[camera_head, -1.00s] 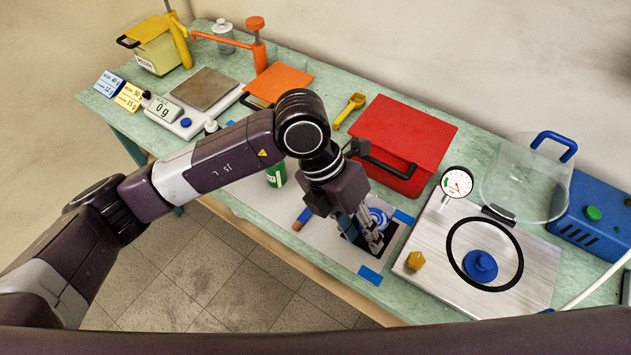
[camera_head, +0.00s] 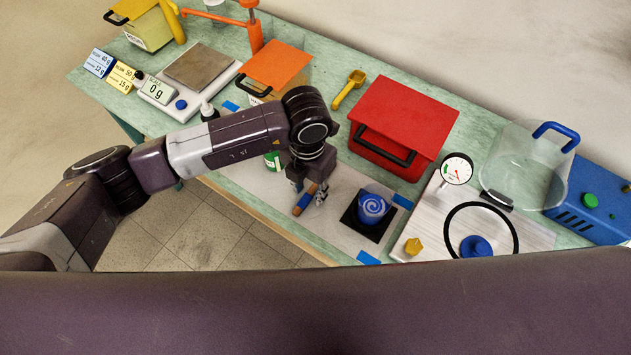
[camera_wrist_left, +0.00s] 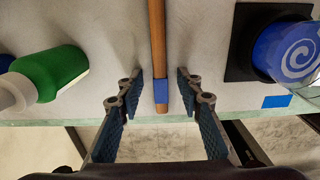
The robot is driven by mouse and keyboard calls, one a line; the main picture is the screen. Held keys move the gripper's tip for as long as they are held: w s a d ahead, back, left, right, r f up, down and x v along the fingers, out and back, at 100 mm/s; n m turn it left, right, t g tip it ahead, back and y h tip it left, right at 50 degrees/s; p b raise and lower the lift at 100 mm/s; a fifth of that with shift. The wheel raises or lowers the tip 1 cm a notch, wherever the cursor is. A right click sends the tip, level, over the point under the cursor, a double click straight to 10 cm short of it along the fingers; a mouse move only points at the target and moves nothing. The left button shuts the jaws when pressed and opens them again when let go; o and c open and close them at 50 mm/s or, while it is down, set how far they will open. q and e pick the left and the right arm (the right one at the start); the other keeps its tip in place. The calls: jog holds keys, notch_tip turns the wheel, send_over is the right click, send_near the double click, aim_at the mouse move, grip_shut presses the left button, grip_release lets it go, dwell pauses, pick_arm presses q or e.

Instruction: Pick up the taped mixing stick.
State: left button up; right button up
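The taped mixing stick (camera_wrist_left: 157,50) is a brown wooden rod with a blue tape band near its end. In the left wrist view it lies between the two open fingers of my left gripper (camera_wrist_left: 160,88), with a gap on both sides. In the head view the stick (camera_head: 304,200) lies on the white mat, partly covered by my left gripper (camera_head: 308,190). I cannot tell how high the fingers are above the mat. My right gripper is not in view.
A blue cup with a white swirl (camera_head: 374,204) stands on a black square right of the stick. A green bottle (camera_wrist_left: 50,72) is on its other side. A red box (camera_head: 405,115) stands behind. The table's front edge is close.

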pick_arm(q)
jog(key=shift+f, duration=0.1)
jog(key=c, duration=0.9)
grip_shut()
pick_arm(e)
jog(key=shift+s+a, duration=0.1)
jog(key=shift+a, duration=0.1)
